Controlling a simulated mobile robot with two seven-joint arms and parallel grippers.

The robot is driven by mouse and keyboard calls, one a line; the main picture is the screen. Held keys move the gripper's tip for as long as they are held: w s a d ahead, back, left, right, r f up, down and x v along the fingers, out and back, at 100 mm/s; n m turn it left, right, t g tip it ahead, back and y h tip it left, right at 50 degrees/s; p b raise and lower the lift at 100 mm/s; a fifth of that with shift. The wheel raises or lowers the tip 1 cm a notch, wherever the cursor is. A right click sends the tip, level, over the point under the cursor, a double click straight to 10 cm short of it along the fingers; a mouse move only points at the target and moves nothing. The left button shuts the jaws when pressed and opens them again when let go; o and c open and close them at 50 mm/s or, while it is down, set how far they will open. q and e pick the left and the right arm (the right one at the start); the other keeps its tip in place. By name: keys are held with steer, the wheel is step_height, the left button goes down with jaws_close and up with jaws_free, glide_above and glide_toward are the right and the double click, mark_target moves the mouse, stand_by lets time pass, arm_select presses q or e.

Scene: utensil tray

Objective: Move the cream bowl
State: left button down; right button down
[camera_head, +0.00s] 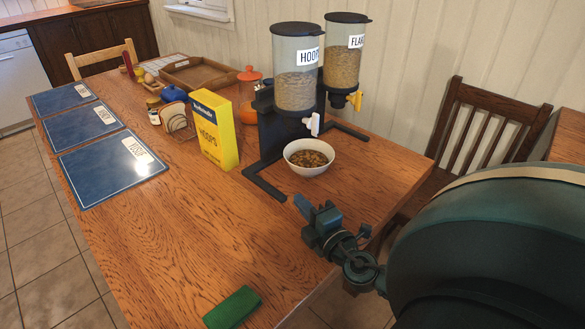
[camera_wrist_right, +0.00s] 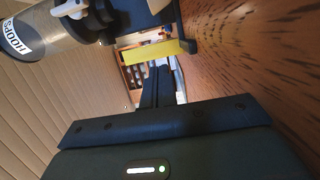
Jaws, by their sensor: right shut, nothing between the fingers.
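The cream bowl (camera_head: 309,157) stands upright on the wooden table, below the white spout of the HOOPS dispenser, and holds brown cereal. My right gripper (camera_head: 302,203) is shut and empty, just in front of the bowl and apart from it in the head view. In the right wrist view its fingers (camera_wrist_right: 158,84) are together with nothing between them, and the bowl cannot be made out there. My left gripper is not in view.
The HOOPS dispenser (camera_head: 296,75) and the second dispenser (camera_head: 343,65) stand behind the bowl on a dark base. A yellow cereal box (camera_head: 214,133) is to the left. Blue placemats (camera_head: 112,165) lie left; the table's middle is clear.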

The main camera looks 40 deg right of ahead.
steer(key=w, duration=0.3)
steer(key=w+d, duration=0.1)
steer(key=w, duration=0.2)
steer(key=w+p, duration=0.1)
steer(key=w, duration=0.2)
steer(key=shift+w+d+r, duration=0.1)
steer(key=shift+w+d, duration=0.2)
steer(key=shift+w, duration=0.1)
steer(key=d, duration=0.3)
steer(key=shift+w+d, duration=0.15)
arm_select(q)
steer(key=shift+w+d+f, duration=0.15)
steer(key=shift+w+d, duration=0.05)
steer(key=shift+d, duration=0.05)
arm_select(e)
steer(key=shift+d, duration=0.35)
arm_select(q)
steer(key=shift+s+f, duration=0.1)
